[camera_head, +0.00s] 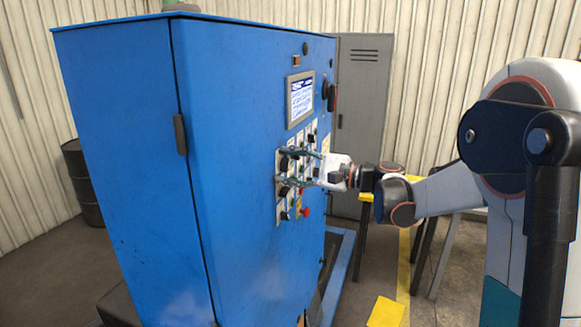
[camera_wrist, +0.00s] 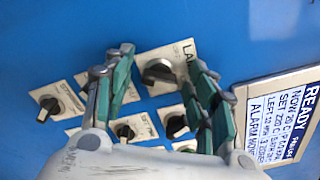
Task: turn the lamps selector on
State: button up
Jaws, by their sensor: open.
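The lamps selector (camera_wrist: 160,72) is a black rotary knob on a pale plate. Its label starts "LA"; the rest is hidden by a finger. In the wrist view it sits between the tips of my gripper (camera_wrist: 159,62), one green-padded finger on each side. The fingers are spread, and a gap shows between the knob and each finger. I cannot tell how far the tips are from the panel.
Other black selectors sit close by, one at left (camera_wrist: 49,106) and one below (camera_wrist: 125,131). A display (camera_head: 300,97) is above the controls, and a red button (camera_head: 305,211) is below them. A grey locker (camera_head: 362,100) and a yellow-topped stand (camera_head: 405,180) are behind my arm.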

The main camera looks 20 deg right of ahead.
jog(key=v, duration=1.2)
